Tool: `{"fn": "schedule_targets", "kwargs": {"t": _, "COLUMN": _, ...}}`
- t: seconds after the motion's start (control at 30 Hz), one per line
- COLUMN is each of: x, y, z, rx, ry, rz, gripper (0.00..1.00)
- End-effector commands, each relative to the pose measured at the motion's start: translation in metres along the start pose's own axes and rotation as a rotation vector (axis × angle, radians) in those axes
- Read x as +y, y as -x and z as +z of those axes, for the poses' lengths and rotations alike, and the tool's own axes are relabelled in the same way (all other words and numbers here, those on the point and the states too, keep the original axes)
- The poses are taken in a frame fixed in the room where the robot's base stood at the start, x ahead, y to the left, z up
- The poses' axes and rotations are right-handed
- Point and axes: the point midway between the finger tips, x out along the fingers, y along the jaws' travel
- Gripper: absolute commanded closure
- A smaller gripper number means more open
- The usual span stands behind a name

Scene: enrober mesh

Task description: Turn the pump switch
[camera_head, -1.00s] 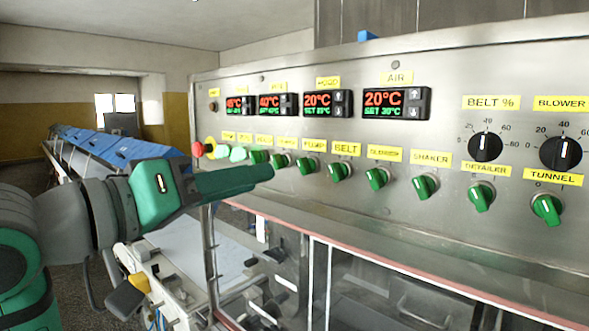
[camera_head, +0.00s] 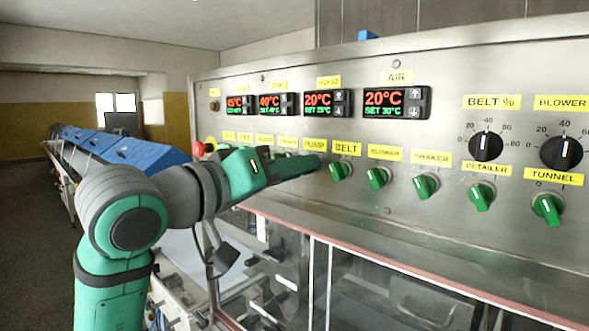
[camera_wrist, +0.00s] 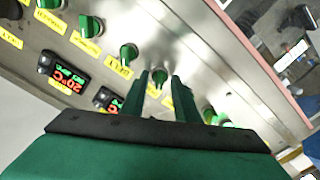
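The pump switch is a green knob on the steel panel, under the yellow PUMP label (camera_head: 315,144). In the head view my gripper (camera_head: 318,165) covers this knob. In the wrist view the pump switch (camera_wrist: 159,75) shows between the tips of my two green fingers, with a gap on each side. My gripper (camera_wrist: 161,78) is open and holds nothing. Whether a fingertip touches the knob or the panel cannot be told.
The belt knob (camera_head: 340,171) sits just right of the gripper, with more green knobs further right. A red button (camera_head: 198,149) is at the panel's left end. Temperature displays (camera_head: 397,102) are above. Glazed doors (camera_head: 375,290) lie below the panel.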

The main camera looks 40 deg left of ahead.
Motion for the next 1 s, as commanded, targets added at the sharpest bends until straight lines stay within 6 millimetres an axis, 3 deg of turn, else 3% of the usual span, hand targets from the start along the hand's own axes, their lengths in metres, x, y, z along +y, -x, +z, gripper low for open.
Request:
{"fn": "schedule_targets", "kwargs": {"t": 0.03, "x": 0.0000, "y": 0.0001, "z": 0.0000, "rx": 0.000, "ry": 0.000, "rz": 0.000, "gripper": 0.72}}
{"fn": "schedule_targets", "kwargs": {"t": 0.17, "x": -0.0001, "y": 0.0002, "z": 0.0000, "rx": 0.000, "ry": 0.000, "rz": 0.000, "gripper": 1.00}}
{"fn": "schedule_targets", "kwargs": {"t": 0.63, "x": -0.0004, "y": 0.0002, "z": 0.0003, "rx": -0.001, "ry": -0.066, "rz": 0.000, "gripper": 1.00}}
{"fn": "schedule_targets", "kwargs": {"t": 1.0, "x": -0.0010, "y": 0.0001, "z": 0.0006, "rx": -0.001, "ry": -0.352, "rz": 0.000, "gripper": 1.00}}
